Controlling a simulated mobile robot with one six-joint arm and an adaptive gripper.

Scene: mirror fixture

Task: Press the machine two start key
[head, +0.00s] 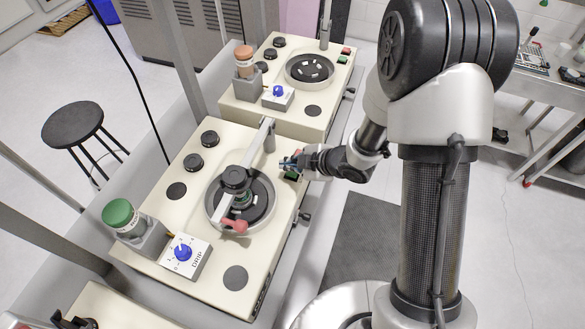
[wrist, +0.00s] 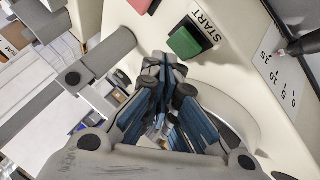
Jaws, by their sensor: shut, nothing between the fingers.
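The middle machine (head: 180,222) has a cream top, and my gripper (head: 288,163) is over its right back part, near the keys. A dark green key (head: 291,178) shows there, partly hidden by my gripper. In the wrist view the green key (wrist: 190,39) has the label START (wrist: 208,25) beside it, and a red key (wrist: 146,4) is cut off at the top edge. My gripper (wrist: 168,63) is shut and empty, its tips just below and left of the green key in the picture. I cannot tell whether they touch anything.
The machine's arm (head: 258,145) and round bowl (head: 212,205) stand left of my gripper. A back machine (head: 240,104) has its own red (head: 346,50) and green (head: 342,60) keys. In the wrist view a dial scale (wrist: 281,80) with a pointer lies at the right.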

